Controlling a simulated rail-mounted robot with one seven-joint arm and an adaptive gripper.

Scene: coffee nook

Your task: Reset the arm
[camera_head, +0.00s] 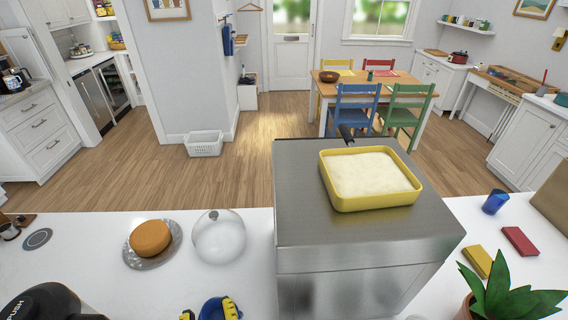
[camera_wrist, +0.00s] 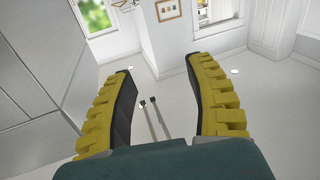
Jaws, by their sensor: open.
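My gripper (camera_wrist: 158,72) shows in the wrist view with two ridged yellow fingers lined in black, spread well apart. Nothing is between the fingertips. Two thin dark-tipped rods show further down between the fingers. Beyond the gripper are pale walls, a window and a light floor. In the head view a blue and yellow shape (camera_head: 220,308) is cut off by the bottom edge; I cannot tell whether it is part of my gripper.
A steel box (camera_head: 365,230) on the white counter (camera_head: 80,270) bears a yellow dish (camera_head: 372,205) with white contents. A brown cake (camera_head: 150,238), glass dome (camera_head: 219,238), potted plant (camera_head: 505,293), red block (camera_head: 520,241) and yellow block (camera_head: 477,261) stand nearby. Open floor lies beyond.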

